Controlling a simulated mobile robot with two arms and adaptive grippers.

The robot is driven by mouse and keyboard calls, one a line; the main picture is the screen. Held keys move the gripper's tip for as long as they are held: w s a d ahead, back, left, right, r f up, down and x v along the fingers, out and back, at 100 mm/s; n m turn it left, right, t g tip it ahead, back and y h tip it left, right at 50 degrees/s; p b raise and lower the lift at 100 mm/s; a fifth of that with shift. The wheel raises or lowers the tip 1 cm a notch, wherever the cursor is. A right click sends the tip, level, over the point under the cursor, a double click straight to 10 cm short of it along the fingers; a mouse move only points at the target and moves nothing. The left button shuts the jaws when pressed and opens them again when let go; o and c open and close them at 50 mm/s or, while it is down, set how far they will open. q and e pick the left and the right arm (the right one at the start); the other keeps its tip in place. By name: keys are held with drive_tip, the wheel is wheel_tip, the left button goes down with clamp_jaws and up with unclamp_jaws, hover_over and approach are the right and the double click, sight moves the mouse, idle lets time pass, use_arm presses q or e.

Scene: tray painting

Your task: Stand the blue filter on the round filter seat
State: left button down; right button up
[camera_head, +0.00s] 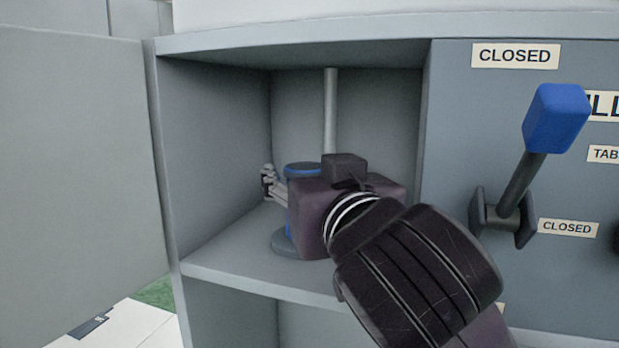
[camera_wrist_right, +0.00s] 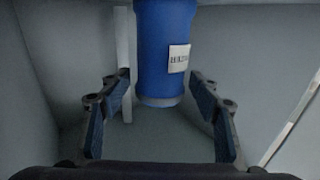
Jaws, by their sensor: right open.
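The blue filter (camera_head: 302,168) is upright inside the open cabinet compartment, mostly hidden behind my right gripper in the head view. It shows in the right wrist view as a blue cylinder (camera_wrist_right: 165,45) with a white label and a grey end. The round filter seat (camera_head: 284,243) is a grey disc on the compartment floor, directly under the filter; blue shows just above it, but my gripper hides much of the contact. My right gripper (camera_wrist_right: 160,80) is open, its fingers apart on either side of the filter with gaps visible. My left gripper is not in view.
A vertical grey pipe (camera_head: 330,110) stands at the back of the compartment. Walls enclose it left and right, with an open door (camera_head: 75,150) at left. A blue-handled lever (camera_head: 555,118) sticks out from the panel at right.

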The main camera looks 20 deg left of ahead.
drive_tip(key=shift+s+d, duration=0.15)
drive_tip(key=shift+s, duration=0.2)
drive_tip(key=b+v, duration=0.3)
drive_tip(key=v, duration=0.2)
drive_tip(key=shift+s, duration=0.25)
use_arm(q)
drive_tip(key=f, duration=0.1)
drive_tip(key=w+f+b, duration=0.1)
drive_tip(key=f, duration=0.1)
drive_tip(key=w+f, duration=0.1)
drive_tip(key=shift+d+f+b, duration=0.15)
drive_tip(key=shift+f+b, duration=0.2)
drive_tip(key=shift+b, duration=0.05)
use_arm(e)
drive_tip(key=v, duration=0.6)
drive_tip(key=shift+r, duration=0.1)
